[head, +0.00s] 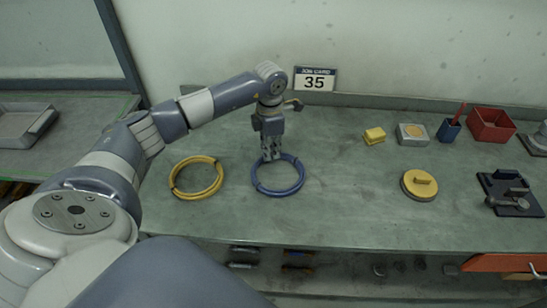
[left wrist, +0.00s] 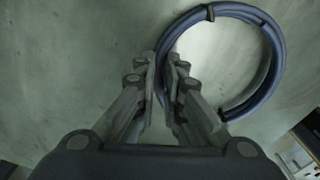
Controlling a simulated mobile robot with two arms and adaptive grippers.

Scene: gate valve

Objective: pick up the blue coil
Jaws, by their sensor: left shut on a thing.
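The blue coil (head: 289,190) lies on the green-grey bench, right of the yellow coil. My left gripper (head: 271,158) comes down from above at the coil's back left part and is shut on the ring there. In the left wrist view the blue coil (left wrist: 270,72) extends up and right from my left gripper (left wrist: 164,95), with its left side between the two fingers. Dark bands wrap the coil. I cannot tell whether the coil is lifted off the bench. My right gripper is not in view.
A yellow coil (head: 196,194) lies left of the blue one. To the right are a yellow block (head: 374,136), a round yellow-topped piece (head: 419,185), a red bin (head: 491,125) and a dark plate with a fitting (head: 510,199). The bench (head: 345,205) is clear between.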

